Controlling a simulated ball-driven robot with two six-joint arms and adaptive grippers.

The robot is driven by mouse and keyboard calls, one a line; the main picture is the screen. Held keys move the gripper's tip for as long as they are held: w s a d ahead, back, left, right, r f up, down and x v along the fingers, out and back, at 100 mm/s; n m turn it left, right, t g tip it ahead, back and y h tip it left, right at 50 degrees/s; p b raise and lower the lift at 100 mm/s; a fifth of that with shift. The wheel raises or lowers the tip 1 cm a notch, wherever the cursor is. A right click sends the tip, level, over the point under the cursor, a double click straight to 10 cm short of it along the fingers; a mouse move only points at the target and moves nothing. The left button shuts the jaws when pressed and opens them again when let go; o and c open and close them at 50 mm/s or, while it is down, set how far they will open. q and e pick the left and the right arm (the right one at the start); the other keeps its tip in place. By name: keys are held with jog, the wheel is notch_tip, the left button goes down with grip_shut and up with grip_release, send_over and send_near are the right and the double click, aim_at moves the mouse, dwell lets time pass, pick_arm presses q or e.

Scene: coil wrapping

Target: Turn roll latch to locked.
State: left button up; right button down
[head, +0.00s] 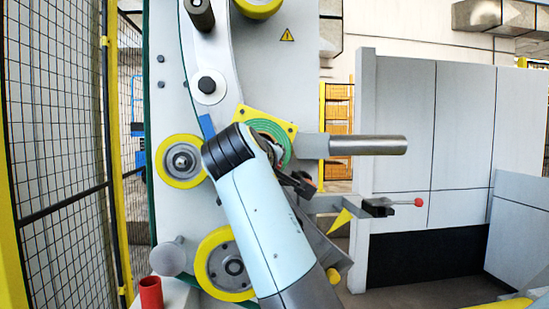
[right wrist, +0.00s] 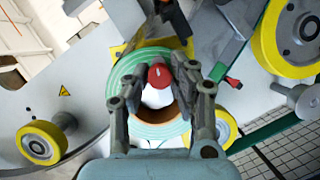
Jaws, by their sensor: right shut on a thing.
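In the right wrist view, a red-capped knob (right wrist: 160,76) on a white stub sits at the centre of a green ring-shaped roll (right wrist: 125,72). I take the knob to be the roll latch; no lock marking is readable. My right gripper (right wrist: 165,68) has its two dark fingers on either side of the knob, shut on it. In the head view, my right arm covers most of the roll (head: 272,130) and hides the knob; only part of the right gripper (head: 297,184) shows beyond the arm. My left gripper is not in view.
Yellow-rimmed rollers (head: 182,161) stand close left of my arm. A metal bar (head: 368,145) and a lever with a red ball (head: 418,202) stick out to the right. A red cup-like part (head: 151,293) stands lower left. Mesh fencing (head: 55,150) borders the left.

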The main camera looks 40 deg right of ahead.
jog(key=shift+a+f+m+y, duration=0.1)
jog(key=shift+f+m+y, duration=0.35)
jog(key=shift+m, duration=0.45)
jog(key=shift+p, duration=0.3)
jog(key=c, duration=1.1)
grip_release()
